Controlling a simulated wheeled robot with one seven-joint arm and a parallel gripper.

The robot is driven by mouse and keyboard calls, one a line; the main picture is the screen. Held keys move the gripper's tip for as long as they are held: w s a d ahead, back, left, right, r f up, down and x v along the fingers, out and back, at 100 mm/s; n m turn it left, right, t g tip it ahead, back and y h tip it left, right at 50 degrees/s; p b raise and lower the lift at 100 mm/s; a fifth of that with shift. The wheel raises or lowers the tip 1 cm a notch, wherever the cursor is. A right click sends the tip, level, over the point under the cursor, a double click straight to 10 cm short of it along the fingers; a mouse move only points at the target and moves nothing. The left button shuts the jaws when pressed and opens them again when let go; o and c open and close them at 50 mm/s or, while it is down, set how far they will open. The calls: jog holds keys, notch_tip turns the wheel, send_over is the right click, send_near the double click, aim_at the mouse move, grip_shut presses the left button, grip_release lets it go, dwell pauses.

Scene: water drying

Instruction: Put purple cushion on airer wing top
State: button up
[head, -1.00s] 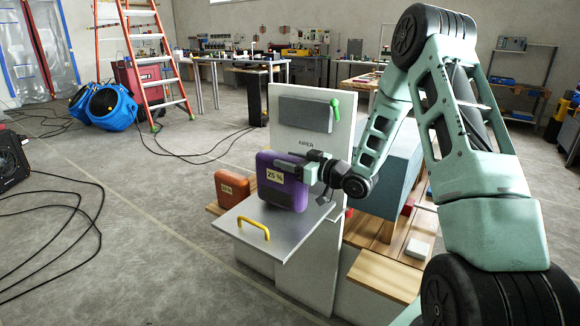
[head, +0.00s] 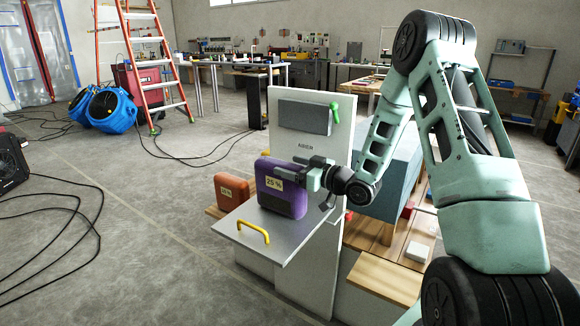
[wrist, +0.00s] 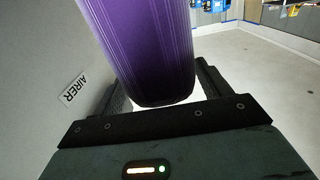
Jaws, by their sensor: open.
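The purple cushion (head: 283,190), with a "25 %" label, stands upright on the airer's fold-out metal wing (head: 262,238), against the white airer panel (head: 318,254). My gripper (head: 308,172) is at the cushion's right side, its jaws open. In the wrist view the purple cushion (wrist: 143,45) stands between the two fingers (wrist: 160,95), with bright gaps beside its lower edge. Whether the cushion touches either finger is hard to tell. The far side of the cushion is hidden.
An orange cushion (head: 231,190) with a label stands on a wooden board behind the wing. A green lever (head: 335,112) is on the airer panel. A teal block (head: 389,170) and wooden slats lie right of it.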

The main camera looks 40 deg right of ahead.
jog(key=v, duration=1.1)
